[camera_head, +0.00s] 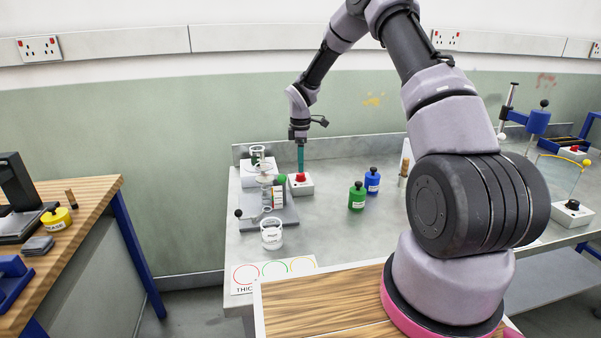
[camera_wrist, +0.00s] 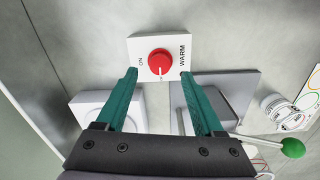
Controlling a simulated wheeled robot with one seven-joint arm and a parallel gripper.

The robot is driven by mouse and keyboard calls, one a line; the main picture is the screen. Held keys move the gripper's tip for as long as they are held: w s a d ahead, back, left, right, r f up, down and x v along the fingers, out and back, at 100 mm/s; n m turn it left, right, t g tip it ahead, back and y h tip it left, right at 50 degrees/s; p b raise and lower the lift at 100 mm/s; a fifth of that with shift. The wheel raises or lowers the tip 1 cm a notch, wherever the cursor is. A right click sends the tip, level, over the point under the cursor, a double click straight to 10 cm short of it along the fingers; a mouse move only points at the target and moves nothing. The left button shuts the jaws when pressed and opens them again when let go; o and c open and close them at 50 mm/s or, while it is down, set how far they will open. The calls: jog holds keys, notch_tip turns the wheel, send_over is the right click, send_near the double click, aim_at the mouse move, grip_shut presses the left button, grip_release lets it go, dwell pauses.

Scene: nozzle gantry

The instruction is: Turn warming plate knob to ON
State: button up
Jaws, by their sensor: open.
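The red knob (camera_wrist: 161,62) sits on a white control box (camera_wrist: 146,45) printed ON at the left and WARM at the right in the wrist view. A small pale mark shows on the knob's lower side; I cannot read it clearly. In the head view the knob (camera_head: 300,177) is on top of the box (camera_head: 303,188) at the back of the grey bench. My gripper (camera_wrist: 159,74) is open, its green fingers spread to either side of the knob and apart from it. In the head view my gripper (camera_head: 301,160) points down just above the knob.
A grey-based stand (camera_head: 285,218) with a green ball lever is close left of the box. A white block (camera_head: 252,181) bearing glassware stands behind it. A jar (camera_head: 272,235) stands in front. Green (camera_head: 356,198) and blue (camera_head: 372,182) bottles stand to the right, with clear bench between.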

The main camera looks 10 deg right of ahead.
aim_at(301, 176)
jog(key=shift+f, duration=2.2)
grip_shut()
